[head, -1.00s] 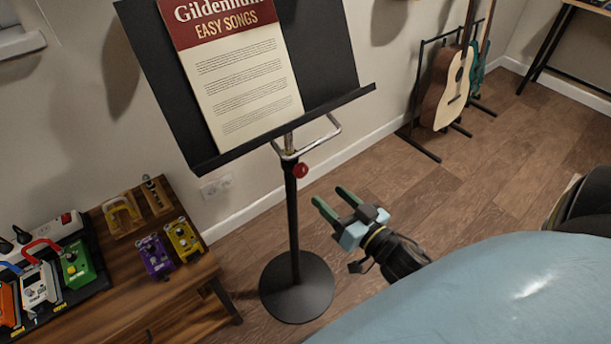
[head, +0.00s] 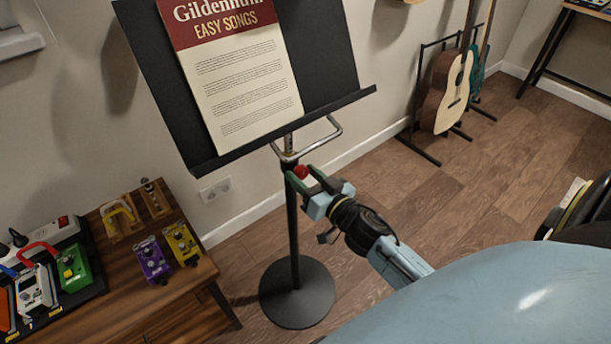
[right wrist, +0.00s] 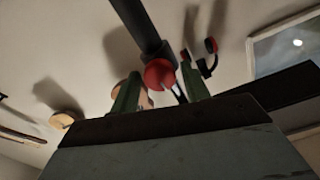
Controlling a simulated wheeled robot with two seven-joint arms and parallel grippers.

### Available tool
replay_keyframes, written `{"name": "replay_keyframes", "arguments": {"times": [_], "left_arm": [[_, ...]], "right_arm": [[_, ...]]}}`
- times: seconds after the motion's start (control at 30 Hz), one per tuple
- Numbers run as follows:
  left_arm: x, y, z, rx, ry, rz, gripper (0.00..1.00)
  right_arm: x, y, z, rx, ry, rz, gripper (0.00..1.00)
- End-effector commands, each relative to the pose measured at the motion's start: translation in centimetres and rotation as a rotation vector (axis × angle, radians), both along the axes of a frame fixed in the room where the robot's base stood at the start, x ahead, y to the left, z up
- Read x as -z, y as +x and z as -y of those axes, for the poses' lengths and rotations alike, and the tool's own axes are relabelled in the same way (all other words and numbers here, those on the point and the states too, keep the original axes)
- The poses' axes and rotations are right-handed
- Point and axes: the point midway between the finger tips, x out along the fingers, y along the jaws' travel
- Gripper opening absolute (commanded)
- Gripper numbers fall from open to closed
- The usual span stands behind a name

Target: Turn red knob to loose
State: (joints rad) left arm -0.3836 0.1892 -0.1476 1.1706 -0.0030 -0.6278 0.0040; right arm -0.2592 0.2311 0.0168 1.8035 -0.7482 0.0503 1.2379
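The red knob (head: 301,171) sits on the black pole of the music stand (head: 293,225), just below the sheet tray. My right gripper (head: 304,178) has its green fingers raised to the knob, one on each side of it in the head view. In the right wrist view the red knob (right wrist: 159,74) shows between the two green fingers (right wrist: 160,90), nearer the left one. The fingers are apart, and I cannot tell whether either touches the knob. My left gripper is not in view.
A wooden table (head: 190,290) with several effect pedals stands at the lower left. The stand's round base (head: 297,300) is on the floor. A guitar (head: 448,90) on a rack is at the back right. Open floor lies between.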

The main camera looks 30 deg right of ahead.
Motion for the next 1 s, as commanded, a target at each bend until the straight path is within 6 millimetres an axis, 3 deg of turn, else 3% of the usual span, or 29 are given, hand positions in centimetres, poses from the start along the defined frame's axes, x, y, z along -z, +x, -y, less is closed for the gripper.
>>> {"name": "replay_keyframes", "arguments": {"times": [0.03,0.27,0.63,1.0], "left_arm": [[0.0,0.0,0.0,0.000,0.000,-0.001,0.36],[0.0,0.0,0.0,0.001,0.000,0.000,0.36],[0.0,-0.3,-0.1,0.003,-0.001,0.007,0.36],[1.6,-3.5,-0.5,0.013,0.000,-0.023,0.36]], "right_arm": [[0.0,0.0,0.0,0.000,0.000,0.000,0.40],[0.0,0.0,0.0,0.000,0.000,0.000,0.11],[-0.1,0.0,0.0,0.001,-0.066,0.005,0.11],[-0.2,0.0,0.0,0.000,-0.352,0.030,0.11]]}}
